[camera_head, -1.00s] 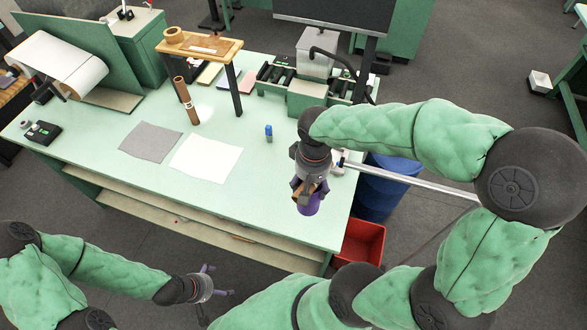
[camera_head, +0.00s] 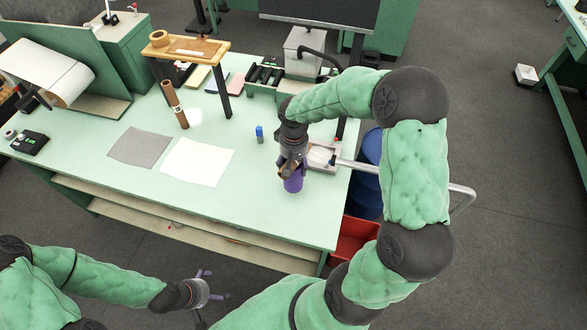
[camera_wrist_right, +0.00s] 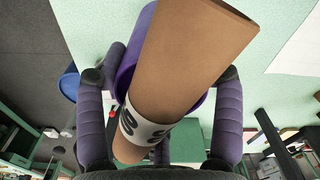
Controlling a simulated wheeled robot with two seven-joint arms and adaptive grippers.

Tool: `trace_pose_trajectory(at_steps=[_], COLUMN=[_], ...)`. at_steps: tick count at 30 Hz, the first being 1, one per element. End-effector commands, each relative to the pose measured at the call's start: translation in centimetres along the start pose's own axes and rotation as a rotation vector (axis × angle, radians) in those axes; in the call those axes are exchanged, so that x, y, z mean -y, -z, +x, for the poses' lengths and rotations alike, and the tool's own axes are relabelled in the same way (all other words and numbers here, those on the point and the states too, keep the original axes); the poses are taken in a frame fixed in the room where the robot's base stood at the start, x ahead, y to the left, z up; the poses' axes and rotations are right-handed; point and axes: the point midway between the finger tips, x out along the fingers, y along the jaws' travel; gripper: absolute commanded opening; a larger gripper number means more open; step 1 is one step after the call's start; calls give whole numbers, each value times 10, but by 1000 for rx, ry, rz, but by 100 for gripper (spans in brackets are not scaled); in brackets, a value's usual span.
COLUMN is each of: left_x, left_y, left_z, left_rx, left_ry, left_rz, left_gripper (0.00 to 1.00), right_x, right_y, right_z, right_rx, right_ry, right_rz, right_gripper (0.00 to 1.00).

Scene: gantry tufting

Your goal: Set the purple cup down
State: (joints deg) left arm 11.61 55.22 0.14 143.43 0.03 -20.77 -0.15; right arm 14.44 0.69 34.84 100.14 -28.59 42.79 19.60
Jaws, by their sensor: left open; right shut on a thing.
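The purple cup (camera_head: 293,184) is in my right gripper (camera_head: 291,171), over the right part of the green table (camera_head: 240,215). I cannot tell whether its base touches the tabletop. In the right wrist view the cup (camera_wrist_right: 128,72) shows between the purple fingers of the gripper (camera_wrist_right: 160,95), which are shut on it. A brown cylinder (camera_wrist_right: 185,60) with a printed white band slants across the cup and hides much of it; it seems to stand in the cup. My left gripper (camera_head: 212,286) is open and empty, off the table's front edge.
A white sheet (camera_head: 197,161) and a grey sheet (camera_head: 140,147) lie left of the cup. A small blue item (camera_head: 259,134) and a shallow tray (camera_head: 322,157) are close by. A brown tube (camera_head: 174,104) stands farther back. A red bin (camera_head: 352,240) is below the table's right end.

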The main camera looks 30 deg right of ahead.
Motion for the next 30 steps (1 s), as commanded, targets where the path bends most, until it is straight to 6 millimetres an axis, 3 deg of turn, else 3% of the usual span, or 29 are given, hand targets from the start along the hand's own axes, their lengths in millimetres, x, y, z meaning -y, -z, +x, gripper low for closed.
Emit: trace_pose_trajectory(at_steps=[6,18,19,21,30], left_x=[1,2,2,2,2], left_y=[0,0,0,0,0], left_z=[3,7,6,6,6], left_rx=[0,0,0,0,0], left_ry=[0,0,0,0,0], left_rz=[0,0,0,0,0], left_gripper=[100,100,100,100,100], right_x=[0,0,0,0,0], right_y=[0,0,0,-1,-1], right_z=[29,34,34,33,33], right_rx=[2,0,0,1,1], right_ry=[0,0,0,0,0], right_rz=[0,0,0,0,0], right_gripper=[11,11,73,91,91])
